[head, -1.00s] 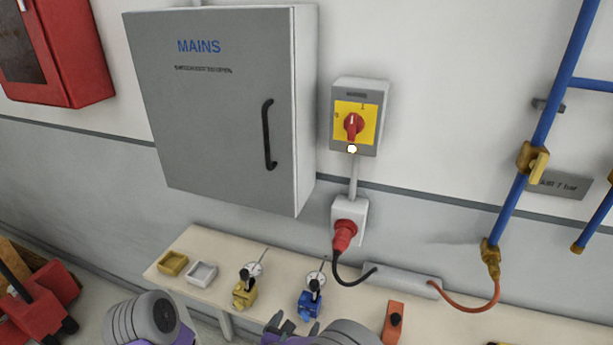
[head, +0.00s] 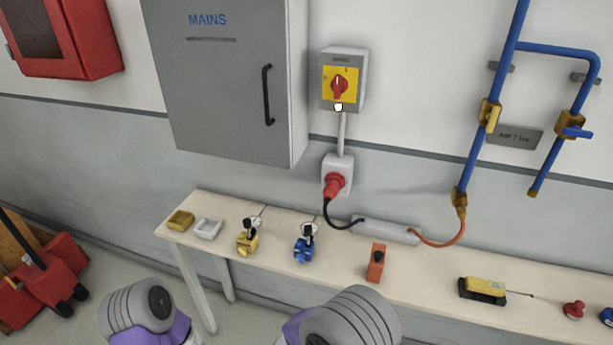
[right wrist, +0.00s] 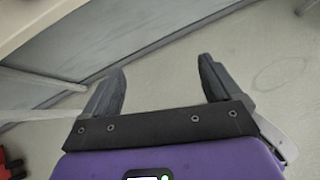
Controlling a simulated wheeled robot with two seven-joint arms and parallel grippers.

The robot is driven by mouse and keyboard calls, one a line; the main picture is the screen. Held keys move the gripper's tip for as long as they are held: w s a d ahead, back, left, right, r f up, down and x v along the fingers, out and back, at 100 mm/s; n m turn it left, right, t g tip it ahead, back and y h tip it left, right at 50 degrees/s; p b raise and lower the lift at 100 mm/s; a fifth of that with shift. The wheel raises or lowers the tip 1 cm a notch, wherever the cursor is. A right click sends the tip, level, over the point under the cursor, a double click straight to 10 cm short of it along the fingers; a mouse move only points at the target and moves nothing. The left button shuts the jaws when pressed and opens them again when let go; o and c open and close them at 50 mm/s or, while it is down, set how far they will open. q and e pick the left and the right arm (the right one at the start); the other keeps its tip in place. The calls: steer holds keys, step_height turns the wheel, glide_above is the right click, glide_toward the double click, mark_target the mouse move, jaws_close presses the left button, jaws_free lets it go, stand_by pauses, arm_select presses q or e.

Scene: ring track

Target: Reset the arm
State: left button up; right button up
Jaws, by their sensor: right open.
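My right gripper (right wrist: 160,88) shows in the right wrist view. Its two dark fingers are spread apart with nothing between them, and the floor lies beyond them. In the head view only grey and purple links of my two arms show at the bottom edge, in front of the bench. Neither gripper is visible there, and my left gripper is in no view.
A long bench (head: 345,266) runs along the wall, with yellow and blue devices, an orange box (head: 376,262) and a yellow tool (head: 484,287) on it. Above hang a grey MAINS cabinet (head: 215,95), a red-knob switch (head: 340,85) and blue pipes (head: 492,82). Red equipment (head: 50,275) stands left.

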steer(key=s+d+f+m+g+y, duration=0.2)
steer(key=s+f+m+g+y, duration=0.25)
steer(key=s+f+m, duration=0.4)
steer(key=s+d+f+m+g+y, duration=0.1)
steer(key=s+f+m+g+y, duration=0.4)
steer(key=s+m, duration=0.6)
steer(key=w+d+m, duration=0.1)
steer(key=m, duration=0.3)
steer(key=w+d+f+m+t, duration=0.1)
steer(key=m, duration=0.3)
steer(key=w+d+f+m+t, duration=0.1)
steer(key=d+m, duration=0.1)
steer(key=m, duration=0.2)
steer(key=shift+w, duration=0.3)
